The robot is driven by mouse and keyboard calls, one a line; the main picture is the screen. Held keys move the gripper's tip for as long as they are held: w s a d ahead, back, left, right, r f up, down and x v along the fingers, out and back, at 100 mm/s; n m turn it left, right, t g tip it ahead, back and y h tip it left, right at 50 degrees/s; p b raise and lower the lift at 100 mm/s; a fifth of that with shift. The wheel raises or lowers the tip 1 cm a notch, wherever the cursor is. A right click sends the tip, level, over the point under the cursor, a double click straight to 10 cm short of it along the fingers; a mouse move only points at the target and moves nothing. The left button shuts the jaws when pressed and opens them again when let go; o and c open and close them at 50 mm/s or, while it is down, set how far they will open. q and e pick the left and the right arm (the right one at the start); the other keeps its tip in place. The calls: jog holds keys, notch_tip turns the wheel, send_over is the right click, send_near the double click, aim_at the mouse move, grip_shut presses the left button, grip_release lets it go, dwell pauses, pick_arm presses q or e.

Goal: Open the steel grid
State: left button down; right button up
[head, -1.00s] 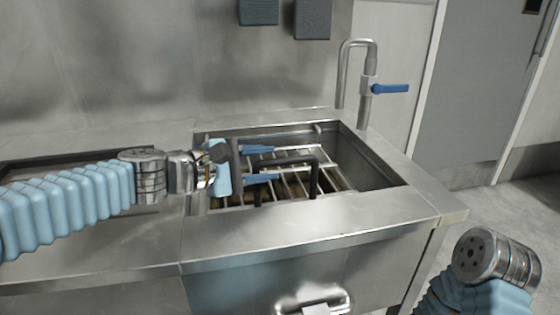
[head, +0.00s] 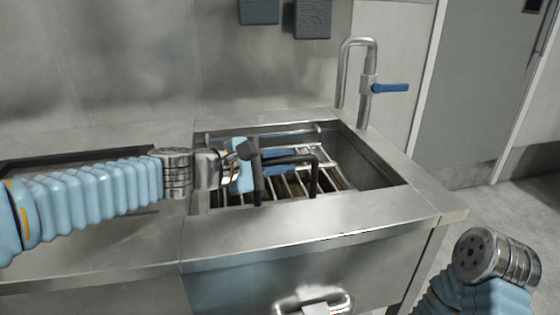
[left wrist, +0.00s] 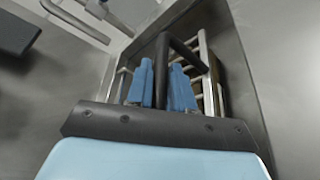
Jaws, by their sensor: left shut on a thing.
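The steel grid (head: 326,184) is a set of pale bars lying in the sunken basin. A black bent handle (head: 315,178) stands up from it. My left gripper (head: 290,163) reaches in from the left over the basin, with its blue fingers at the handle. In the left wrist view the black handle (left wrist: 188,54) passes between the two blue fingers (left wrist: 162,85), with the grid bars (left wrist: 208,85) behind. The gripper is shut on the handle. The grid looks flat in the basin; my gripper hides part of it. My right arm shows at the lower right, its gripper out of frame.
The basin's steel rim (head: 300,217) surrounds the grid. A tap with a blue lever (head: 390,88) stands at the back right. A pull handle (head: 313,303) is on the front panel. The counter at the left lies under my left arm.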

pick_arm(q)
jog(key=shift+w+r+p, duration=0.15)
jog(key=shift+r+p, duration=0.45)
jog(key=shift+r, duration=0.2)
jog(key=w+a+r+n+p, duration=0.1)
jog(key=w+r+p, duration=0.1)
jog(key=w+r, duration=0.2)
jog(key=w+a+r+n+g+p, duration=0.1)
jog(key=w+a+r+p, duration=0.1)
jog(key=r, duration=0.8)
jog(key=shift+w+p, duration=0.7)
jog(key=shift+w, duration=0.35)
jog(key=shift+r, duration=0.1)
